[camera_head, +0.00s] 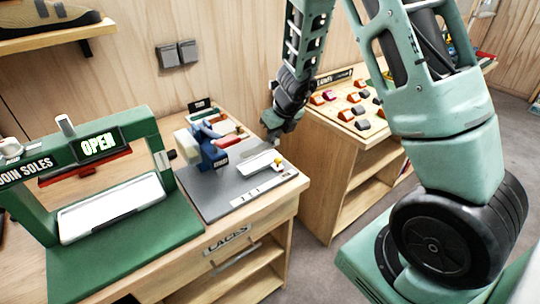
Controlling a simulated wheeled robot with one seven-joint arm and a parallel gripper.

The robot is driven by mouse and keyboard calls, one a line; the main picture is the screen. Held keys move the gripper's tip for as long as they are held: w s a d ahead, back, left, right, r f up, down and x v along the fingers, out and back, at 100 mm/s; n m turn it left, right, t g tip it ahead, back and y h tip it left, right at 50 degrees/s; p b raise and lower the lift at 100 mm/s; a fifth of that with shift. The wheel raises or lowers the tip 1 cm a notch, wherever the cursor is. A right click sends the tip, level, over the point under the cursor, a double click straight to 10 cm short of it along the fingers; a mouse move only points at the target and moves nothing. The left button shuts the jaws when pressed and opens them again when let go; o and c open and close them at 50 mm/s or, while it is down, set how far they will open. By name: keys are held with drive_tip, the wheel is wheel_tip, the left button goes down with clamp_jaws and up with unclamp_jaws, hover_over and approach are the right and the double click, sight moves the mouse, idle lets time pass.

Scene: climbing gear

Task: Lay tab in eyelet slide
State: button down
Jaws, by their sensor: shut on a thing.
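My gripper (273,134) hangs at the end of my arm over the back right of the grey plate. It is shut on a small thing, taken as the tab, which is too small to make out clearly. A white slide (256,163) lies on the grey plate (220,203), with a small yellow piece at its right end. This looks like the eyelet slide. My gripper is above and behind the slide, apart from it. A blue press (210,155) with a red part stands to the left of the slide.
A green frame (160,137) with a lit OPEN sign and a white tray (110,208) stands at the left. A sloped board (335,120) of climbing holds is behind right.

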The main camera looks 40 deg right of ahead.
sight(276, 144)
drive_tip(key=shift+f+b, duration=1.3)
drive_tip(key=shift+f, duration=1.25)
drive_tip(key=shift+f, duration=0.2)
drive_tip(key=c, duration=1.4)
unclamp_jaws()
drive_tip(key=shift+r, duration=0.1)
drive_tip(key=shift+o, duration=0.2)
drive_tip(key=shift+r, duration=0.1)
drive_tip(key=shift+r, duration=0.35)
drive_tip(key=p+v, duration=0.5)
drive_tip(key=v, duration=0.6)
drive_tip(key=shift+s+r+p, duration=0.15)
drive_tip(key=shift+s+p, duration=0.15)
drive_tip(key=shift+p, duration=0.05)
